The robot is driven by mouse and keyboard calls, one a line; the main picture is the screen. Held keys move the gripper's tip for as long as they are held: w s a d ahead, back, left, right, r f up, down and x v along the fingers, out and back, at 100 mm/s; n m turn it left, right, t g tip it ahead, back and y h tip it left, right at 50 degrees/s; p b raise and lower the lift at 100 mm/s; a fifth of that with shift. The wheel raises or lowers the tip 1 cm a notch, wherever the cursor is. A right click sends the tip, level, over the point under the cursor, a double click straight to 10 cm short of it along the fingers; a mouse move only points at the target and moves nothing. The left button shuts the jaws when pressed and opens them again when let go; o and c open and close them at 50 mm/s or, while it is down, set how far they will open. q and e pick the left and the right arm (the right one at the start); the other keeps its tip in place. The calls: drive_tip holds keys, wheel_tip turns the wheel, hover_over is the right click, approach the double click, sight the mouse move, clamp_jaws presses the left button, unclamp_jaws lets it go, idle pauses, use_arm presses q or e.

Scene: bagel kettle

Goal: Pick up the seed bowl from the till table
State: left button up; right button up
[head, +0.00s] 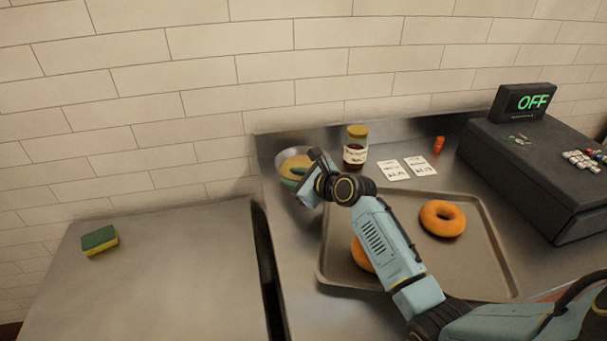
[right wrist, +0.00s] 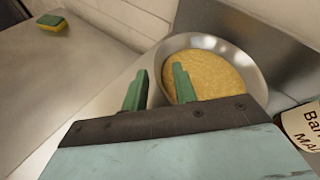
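The seed bowl (head: 281,160) is a round metal bowl of yellowish seeds. It stands at the back left of the till table (head: 300,300), partly hidden by my right gripper (head: 298,178). In the right wrist view the bowl (right wrist: 205,43) lies just beyond the green fingers of the right gripper (right wrist: 158,88). The fingers are apart. The right finger overlaps the bowl's inside and the left one is outside it, with the near-left rim showing between them. I cannot tell whether either finger touches the bowl. My left gripper is not in view.
A labelled jar (head: 356,148) stands right of the bowl, near price cards (head: 393,171) and a small orange object (head: 438,145). A tray (head: 483,230) with bagels (head: 442,218) lies under my right arm. The till (head: 540,165) is right. A sponge (head: 100,240) lies on the left table.

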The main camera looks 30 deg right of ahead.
drive_tip(key=shift+w, duration=0.1)
clamp_jaws()
drive_tip(key=shift+a+f, duration=0.1)
drive_tip(key=shift+f, duration=0.15)
idle(1.1)
